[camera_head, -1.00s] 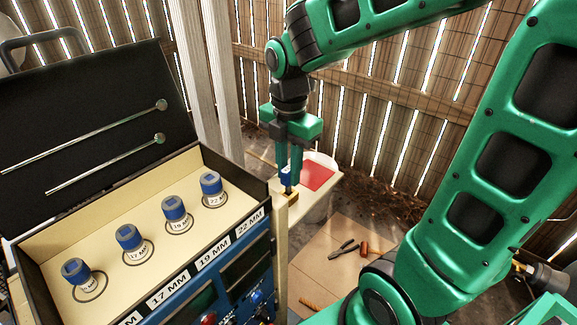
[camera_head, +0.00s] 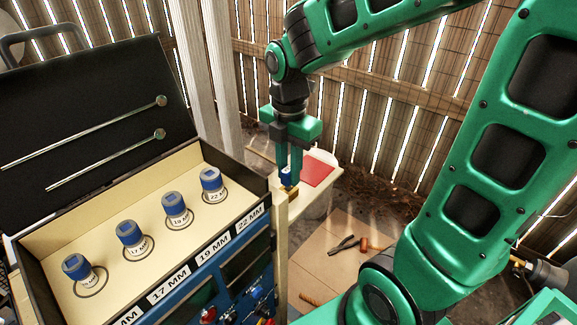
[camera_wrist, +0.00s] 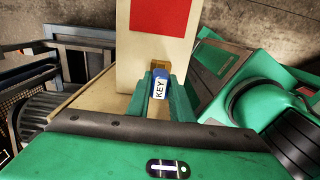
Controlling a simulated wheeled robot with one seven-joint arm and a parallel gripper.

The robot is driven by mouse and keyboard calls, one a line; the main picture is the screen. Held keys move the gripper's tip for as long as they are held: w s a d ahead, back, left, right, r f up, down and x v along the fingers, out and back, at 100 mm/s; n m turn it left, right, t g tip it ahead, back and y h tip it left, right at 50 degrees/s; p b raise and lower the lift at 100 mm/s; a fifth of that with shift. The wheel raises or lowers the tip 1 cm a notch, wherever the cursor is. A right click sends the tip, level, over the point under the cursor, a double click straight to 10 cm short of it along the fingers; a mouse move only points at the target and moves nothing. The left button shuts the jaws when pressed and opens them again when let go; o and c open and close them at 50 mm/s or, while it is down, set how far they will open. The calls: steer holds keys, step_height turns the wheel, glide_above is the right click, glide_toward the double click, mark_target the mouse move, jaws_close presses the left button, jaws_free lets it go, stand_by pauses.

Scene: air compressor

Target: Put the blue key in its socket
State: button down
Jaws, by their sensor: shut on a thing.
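The blue key (camera_wrist: 159,86) has a white label reading KEY and sits between the green fingers of my gripper (camera_wrist: 160,94) in the wrist view. In the head view the blue key (camera_head: 286,174) is partly hidden by the fingers of my gripper (camera_head: 289,182). The gripper is shut on it and points down. A small brass-coloured piece (camera_wrist: 159,67) shows just beyond the key's end, and in the head view (camera_head: 291,191) just below the fingertips. I cannot tell whether it is the socket or part of the key, nor whether the key is inserted.
A pale surface (camera_head: 296,205) with a red patch (camera_head: 318,171) lies by the gripper. An open black case (camera_head: 105,240) with several blue-topped sockets stands at left, close to the gripper. Pliers (camera_head: 343,245) and a hammer (camera_head: 368,244) lie on the floor below.

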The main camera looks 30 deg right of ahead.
mark_target(288, 167)
steer(key=shift+f, duration=0.6)
stand_by(0.3)
steer(key=c, duration=1.5)
jaws_free()
steer(key=shift+r, duration=0.2)
step_height(288, 167, up, 10)
steer(key=shift+w+r, duration=0.1)
steer(key=shift+r, duration=0.05)
